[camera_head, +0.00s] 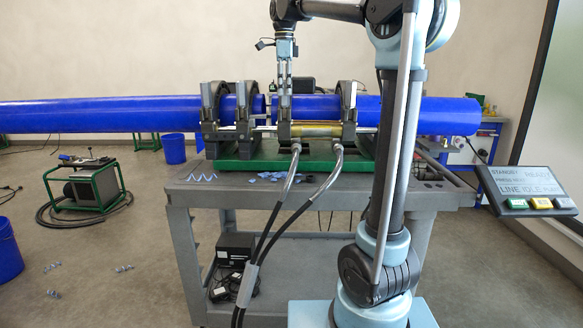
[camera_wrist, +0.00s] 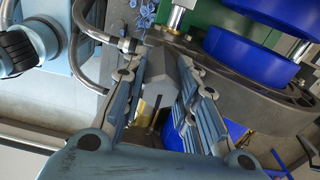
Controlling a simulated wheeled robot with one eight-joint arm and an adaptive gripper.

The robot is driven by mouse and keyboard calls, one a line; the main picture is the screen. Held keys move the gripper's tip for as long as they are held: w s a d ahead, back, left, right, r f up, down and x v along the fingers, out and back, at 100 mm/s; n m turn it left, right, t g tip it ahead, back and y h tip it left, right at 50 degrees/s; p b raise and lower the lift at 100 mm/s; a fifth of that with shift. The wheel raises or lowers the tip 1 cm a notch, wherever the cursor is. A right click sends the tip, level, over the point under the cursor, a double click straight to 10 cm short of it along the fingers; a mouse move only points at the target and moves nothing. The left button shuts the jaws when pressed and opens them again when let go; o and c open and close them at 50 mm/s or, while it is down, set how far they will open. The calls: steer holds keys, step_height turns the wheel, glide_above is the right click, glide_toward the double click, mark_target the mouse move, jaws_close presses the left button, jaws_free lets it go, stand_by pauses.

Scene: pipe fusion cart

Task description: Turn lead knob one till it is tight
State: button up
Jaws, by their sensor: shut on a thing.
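My gripper (camera_head: 285,82) points down over the pipe clamps in the head view, near the gap between the two blue pipes. In the wrist view my gripper (camera_wrist: 166,72) has its two fingers closed around a grey, angular piece, the lead knob (camera_wrist: 161,66). The knob sits beside the dark clamp ring (camera_wrist: 235,88). My fingers hide its sides, and its tightness cannot be seen. The left blue pipe (camera_head: 110,113) and right blue pipe (camera_head: 425,115) lie in the upright clamps (camera_head: 210,118).
The clamps stand on a green base (camera_head: 235,165) on a grey cart (camera_head: 185,185). Two hoses (camera_head: 325,182) run down the cart's front. Loose blue pieces lie on the cart top. A control panel (camera_head: 525,190) is at the right, and a green-framed machine (camera_head: 82,187) stands on the floor.

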steer(key=shift+w+m, duration=0.1)
steer(key=shift+m, duration=0.3)
steer(key=shift+m, duration=1.5)
steer(key=shift+m, duration=1.4)
steer(key=shift+m, duration=1.5)
